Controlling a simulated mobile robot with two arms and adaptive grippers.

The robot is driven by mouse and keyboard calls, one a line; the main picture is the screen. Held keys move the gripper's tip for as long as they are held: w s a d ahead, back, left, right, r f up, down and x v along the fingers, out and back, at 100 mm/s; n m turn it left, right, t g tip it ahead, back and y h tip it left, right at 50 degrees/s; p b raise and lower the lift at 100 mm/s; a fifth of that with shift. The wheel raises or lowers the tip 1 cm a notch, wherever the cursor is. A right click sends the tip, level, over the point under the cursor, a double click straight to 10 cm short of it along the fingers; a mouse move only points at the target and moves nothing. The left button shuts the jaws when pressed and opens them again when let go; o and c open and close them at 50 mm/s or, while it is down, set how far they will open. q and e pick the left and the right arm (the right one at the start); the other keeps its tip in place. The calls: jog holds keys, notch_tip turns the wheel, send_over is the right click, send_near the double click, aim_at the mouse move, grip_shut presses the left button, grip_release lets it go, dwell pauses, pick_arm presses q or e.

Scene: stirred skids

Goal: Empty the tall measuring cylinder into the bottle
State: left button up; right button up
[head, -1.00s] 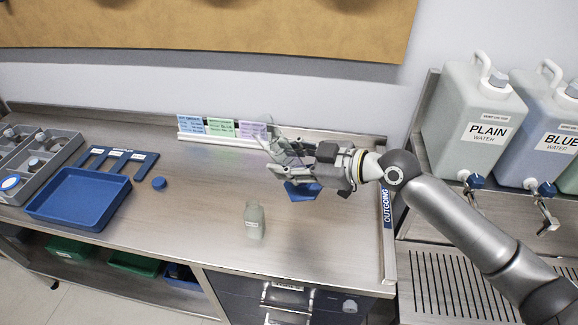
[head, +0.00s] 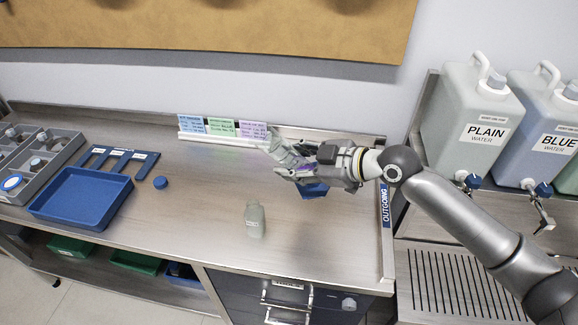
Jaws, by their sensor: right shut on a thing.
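The bottle (head: 255,220) is small, pale grey-green and labelled. It stands upright on the bench near its front edge. My right gripper (head: 286,170) is above the bench, behind and right of the bottle and apart from it. It is shut on a clear, see-through vessel, apparently the measuring cylinder (head: 272,146), which leans up and left. The fingers hide part of it, and its contents are hard to make out. A blue piece (head: 314,191) shows below the gripper; I cannot tell whether it belongs to the cylinder. My left gripper is not in view.
A blue cap (head: 161,183) lies beside an empty blue tray (head: 82,196). A grey divided crate (head: 60,155) is at far left. Cards (head: 221,127) stand at the back. Water jugs (head: 480,125) stand at right. The bench around the bottle is clear.

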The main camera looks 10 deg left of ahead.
jog(key=shift+w+d+h+p, duration=0.1)
jog(key=shift+d+h+p, duration=0.15)
jog(key=shift+p, duration=0.25)
jog(key=shift+f, duration=0.15)
jog(key=shift+n, duration=0.3)
jog(key=shift+w+d+h+p, duration=0.2)
jog(key=shift+d+h+p, duration=0.05)
jog(key=shift+h+p, duration=0.35)
jog(key=shift+f, duration=0.15)
jog(key=shift+d+f, duration=0.1)
jog(key=shift+w+d+f+n+t+h+p, duration=0.1)
jog(key=shift+d+f+n+t+h+p, duration=0.05)
jog(key=shift+f+n+t+h+p, duration=0.2)
